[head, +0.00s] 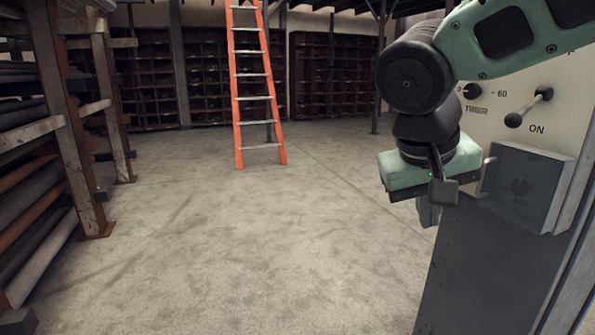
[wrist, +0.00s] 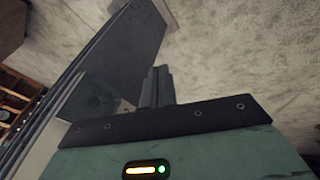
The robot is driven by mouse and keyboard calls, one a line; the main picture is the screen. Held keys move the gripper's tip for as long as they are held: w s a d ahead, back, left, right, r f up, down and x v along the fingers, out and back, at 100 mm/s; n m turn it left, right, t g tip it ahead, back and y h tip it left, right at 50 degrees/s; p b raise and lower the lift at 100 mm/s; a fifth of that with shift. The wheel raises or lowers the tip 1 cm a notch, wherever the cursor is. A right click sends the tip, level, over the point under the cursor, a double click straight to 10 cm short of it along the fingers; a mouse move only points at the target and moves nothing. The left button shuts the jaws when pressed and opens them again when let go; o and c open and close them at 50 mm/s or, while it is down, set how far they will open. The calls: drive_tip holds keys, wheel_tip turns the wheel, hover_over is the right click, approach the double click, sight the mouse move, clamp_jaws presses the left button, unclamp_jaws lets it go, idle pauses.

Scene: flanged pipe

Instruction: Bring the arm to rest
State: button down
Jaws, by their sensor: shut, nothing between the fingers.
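My gripper (head: 429,212) hangs at the end of my green and black arm, at the right of the head view, in front of a grey machine panel. Its fingers point down and are partly hidden behind the wrist parts. In the wrist view my gripper (wrist: 161,86) shows its two dark fingers close together with nothing between them. A dark grey metal cabinet side (head: 480,265) stands close beside and below the gripper. It also shows in the wrist view (wrist: 125,50).
A pale control panel (head: 540,110) with a knob and a lever marked ON is close to the arm at right. Racks of pipes (head: 40,190) line the left. An orange ladder (head: 255,85) stands at the back before shelves (head: 335,75). The middle floor is clear.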

drive_tip(key=s+a+f+n+g+y, duration=0.2)
drive_tip(key=s+f+n, duration=0.2)
drive_tip(key=s+f, duration=0.4)
drive_tip(key=s+a+f+n+g+y, duration=0.15)
drive_tip(key=s+f+n, duration=0.35)
drive_tip(key=s, duration=0.5)
wheel_tip(320, 180, up, 12)
drive_tip(key=m+p, duration=0.1)
drive_tip(key=p, duration=1.2)
drive_tip(key=shift+w+a+r+y+p, duration=0.25)
drive_tip(key=shift+w+a+y+p, duration=0.1)
drive_tip(key=shift+w+a, duration=0.1)
